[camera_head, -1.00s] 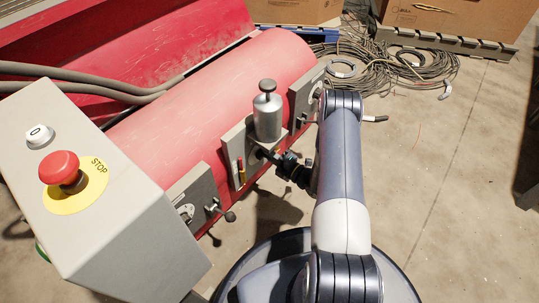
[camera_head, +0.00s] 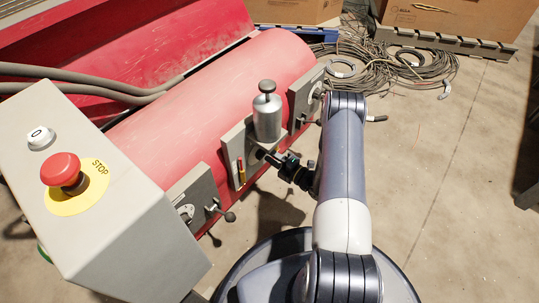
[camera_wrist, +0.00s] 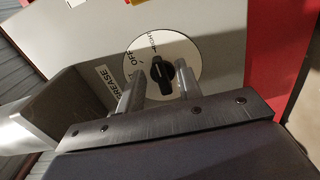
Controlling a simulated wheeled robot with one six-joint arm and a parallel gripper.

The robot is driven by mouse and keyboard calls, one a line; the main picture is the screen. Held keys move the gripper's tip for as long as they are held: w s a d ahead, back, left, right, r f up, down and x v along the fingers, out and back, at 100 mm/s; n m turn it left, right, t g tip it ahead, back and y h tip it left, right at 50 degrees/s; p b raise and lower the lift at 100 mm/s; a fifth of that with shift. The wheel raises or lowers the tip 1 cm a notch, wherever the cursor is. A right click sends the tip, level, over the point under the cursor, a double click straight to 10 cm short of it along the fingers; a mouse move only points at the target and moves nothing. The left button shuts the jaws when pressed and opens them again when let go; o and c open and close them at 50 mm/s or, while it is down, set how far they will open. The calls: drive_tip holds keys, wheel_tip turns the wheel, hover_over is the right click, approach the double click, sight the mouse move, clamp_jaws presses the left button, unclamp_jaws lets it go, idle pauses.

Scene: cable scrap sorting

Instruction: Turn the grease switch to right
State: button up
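The grease switch (camera_wrist: 160,75) is a black knob on a round white dial in the wrist view. The dial carries the word OFF and other partly readable lettering, and a GREASE label (camera_wrist: 107,87) is beside it. My gripper (camera_wrist: 163,74) is open, with one finger on each side of the knob. I cannot tell whether either finger touches it. In the head view my gripper (camera_head: 270,156) is at the grey panel (camera_head: 236,147) below the silver grease canister (camera_head: 267,118); the switch itself is not clearly visible there.
A red machine drum (camera_head: 210,95) lies behind the panel. A grey control box with a red STOP button (camera_head: 62,170) stands at left. Lever plates (camera_head: 196,197) flank the panel.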

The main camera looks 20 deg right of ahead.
drive_tip(key=p+v, duration=0.2)
drive_tip(key=v, duration=0.7)
drive_tip(key=shift+s+d+p, duration=0.2)
drive_tip(key=shift+s+p, duration=0.05)
drive_tip(key=shift+p, duration=0.1)
drive_tip(key=b+x, duration=0.3)
drive_tip(key=x, duration=0.8)
drive_tip(key=shift+s+d, duration=0.1)
